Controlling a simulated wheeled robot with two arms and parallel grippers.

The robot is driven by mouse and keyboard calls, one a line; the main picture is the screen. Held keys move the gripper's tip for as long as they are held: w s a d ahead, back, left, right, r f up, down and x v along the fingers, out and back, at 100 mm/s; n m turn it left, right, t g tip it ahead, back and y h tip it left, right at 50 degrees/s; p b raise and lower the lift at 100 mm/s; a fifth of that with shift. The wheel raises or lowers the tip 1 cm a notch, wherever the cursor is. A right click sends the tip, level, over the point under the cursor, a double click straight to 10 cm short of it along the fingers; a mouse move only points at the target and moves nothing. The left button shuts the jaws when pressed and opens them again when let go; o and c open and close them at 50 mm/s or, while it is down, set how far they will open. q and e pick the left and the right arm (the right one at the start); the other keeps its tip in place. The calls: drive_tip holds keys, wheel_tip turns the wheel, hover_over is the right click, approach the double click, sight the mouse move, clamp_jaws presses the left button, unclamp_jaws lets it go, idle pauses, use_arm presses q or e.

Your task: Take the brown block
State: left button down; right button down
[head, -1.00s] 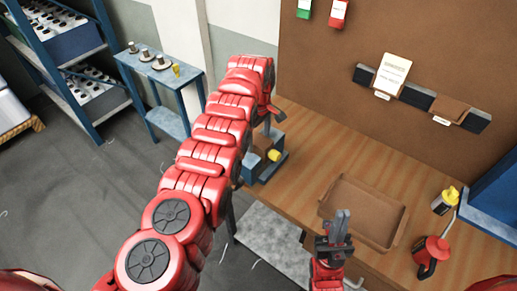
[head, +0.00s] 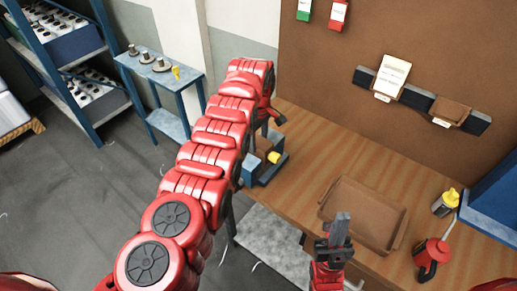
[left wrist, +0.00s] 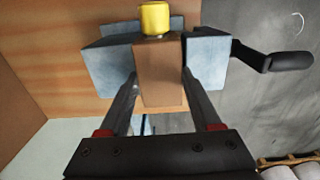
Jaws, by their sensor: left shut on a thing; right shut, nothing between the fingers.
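The brown block (left wrist: 160,72) stands between the two blue-grey jaws of a vise (left wrist: 107,65) in the left wrist view. My left gripper (left wrist: 160,98) is shut on the block, with one finger on each side of it. In the head view the vise (head: 268,172) sits at the left end of the workbench. There my left arm hides most of my left gripper and the block. My right gripper (head: 341,222) is shut and empty, in front of the tray on the bench.
A yellow cylinder (left wrist: 155,17) is at the vise, beyond the block. A dark crank handle (left wrist: 285,61) sticks out beside it. The bench holds a brown tray (head: 398,232), a red can (head: 432,257) and a yellow-topped bottle (head: 446,201). A small blue table (head: 160,72) stands left.

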sight(258, 141)
use_arm(q)
drive_tip(key=shift+r, duration=0.3)
drive_tip(key=shift+r, duration=0.3)
drive_tip(key=shift+r, duration=0.1)
drive_tip(key=shift+r+p, duration=0.3)
drive_tip(key=shift+r, duration=2.35)
